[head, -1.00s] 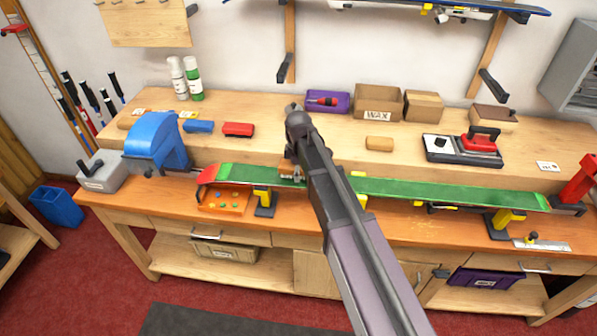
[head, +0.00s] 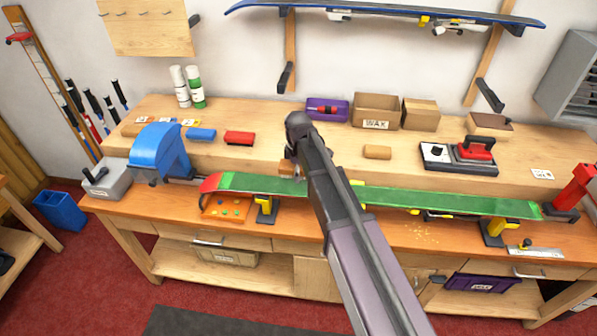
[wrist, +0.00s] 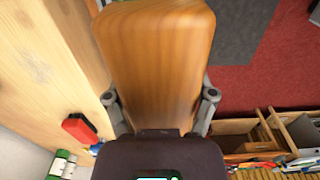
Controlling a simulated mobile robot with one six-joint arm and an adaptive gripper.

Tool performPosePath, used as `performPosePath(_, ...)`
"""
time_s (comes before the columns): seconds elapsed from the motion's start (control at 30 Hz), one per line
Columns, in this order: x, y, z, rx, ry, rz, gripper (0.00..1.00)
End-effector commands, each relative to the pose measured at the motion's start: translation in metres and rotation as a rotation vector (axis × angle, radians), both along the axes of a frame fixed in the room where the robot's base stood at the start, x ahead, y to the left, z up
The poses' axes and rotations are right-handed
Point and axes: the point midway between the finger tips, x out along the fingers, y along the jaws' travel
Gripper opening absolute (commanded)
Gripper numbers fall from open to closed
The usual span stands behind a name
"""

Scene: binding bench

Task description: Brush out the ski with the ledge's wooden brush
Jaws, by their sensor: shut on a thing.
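My gripper (wrist: 160,105) is shut on a wooden brush (wrist: 155,55), whose smooth brown block fills the middle of the wrist view. In the head view the brush (head: 287,168) shows only in part behind my arm, at the ski's far edge and seemingly above it. Its bristles are hidden, and I cannot tell whether it touches the ski. The green ski (head: 440,200), with a red tip at the left, lies along the bench on yellow-topped supports. My arm covers a stretch of it left of the middle.
The raised ledge (head: 270,155) behind the ski holds a blue block (head: 201,134), a red block (head: 239,138), a tan block (head: 377,152) and a red-handled iron (head: 475,150). Yellow crumbs (head: 420,232) lie on the bench.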

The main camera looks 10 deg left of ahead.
Motion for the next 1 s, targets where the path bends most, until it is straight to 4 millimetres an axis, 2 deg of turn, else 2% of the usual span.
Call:
performPosePath(0.5, 0.000, 0.000, 0.029, 0.000, 0.000, 0.000, 0.27)
performPosePath(1.0, 0.000, 0.000, 0.030, 0.000, 0.000, 0.000, 0.27)
